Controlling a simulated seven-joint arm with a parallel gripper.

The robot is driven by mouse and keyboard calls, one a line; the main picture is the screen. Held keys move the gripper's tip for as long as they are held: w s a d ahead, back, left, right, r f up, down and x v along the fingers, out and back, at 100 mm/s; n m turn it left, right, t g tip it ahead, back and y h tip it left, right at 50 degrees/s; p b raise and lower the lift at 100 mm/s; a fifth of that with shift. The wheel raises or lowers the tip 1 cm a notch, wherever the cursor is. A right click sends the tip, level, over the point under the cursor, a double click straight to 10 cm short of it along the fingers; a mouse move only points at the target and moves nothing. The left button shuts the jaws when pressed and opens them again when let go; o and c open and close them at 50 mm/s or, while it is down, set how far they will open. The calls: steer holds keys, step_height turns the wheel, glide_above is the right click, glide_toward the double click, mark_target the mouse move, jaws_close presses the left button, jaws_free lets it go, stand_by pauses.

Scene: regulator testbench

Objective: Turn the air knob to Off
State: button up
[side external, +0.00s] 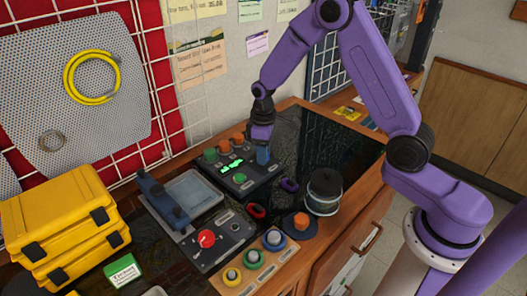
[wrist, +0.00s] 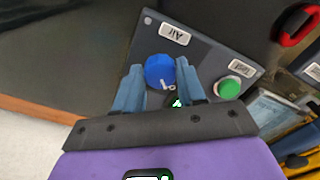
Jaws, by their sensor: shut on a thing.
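The air knob (wrist: 160,72) is a round blue knob on a dark grey panel (wrist: 205,50), beside a label reading "Air" that appears upside down in the wrist view. A small white marking shows at its near edge, partly hard to read. My gripper (wrist: 159,80) has one blue finger on each side of the knob and is shut on it. In the side external view my gripper (side external: 262,156) points down at the right end of the control panel (side external: 240,180), and the knob is hidden there by the fingers.
A green button (wrist: 229,88) with its own label sits right of the knob. A lidded glass jar (side external: 323,192), a blue-handled device (side external: 163,200) and yellow cases (side external: 65,230) stand nearby.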

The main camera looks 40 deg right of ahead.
stand_by(0.4)
steer(key=o, duration=1.1)
steer(key=shift+c, duration=0.2)
step_height(320, 180, up, 18)
steer(key=shift+f, duration=0.25)
steer(key=s+a+n, duration=0.2)
steer(key=s+a, duration=0.1)
steer(key=s, duration=0.5)
steer(key=s+a+n, duration=0.1)
steer(key=s+a, duration=0.2)
steer(key=s, duration=0.4)
steer(key=s+d+f+n, duration=0.1)
steer(key=s, duration=0.7)
steer(key=s+d+f+n, duration=0.1)
steer(key=s+d+f, duration=0.1)
steer(key=s, duration=0.7)
steer(key=shift+s+d+f+n, duration=0.25)
steer(key=shift+n, duration=0.15)
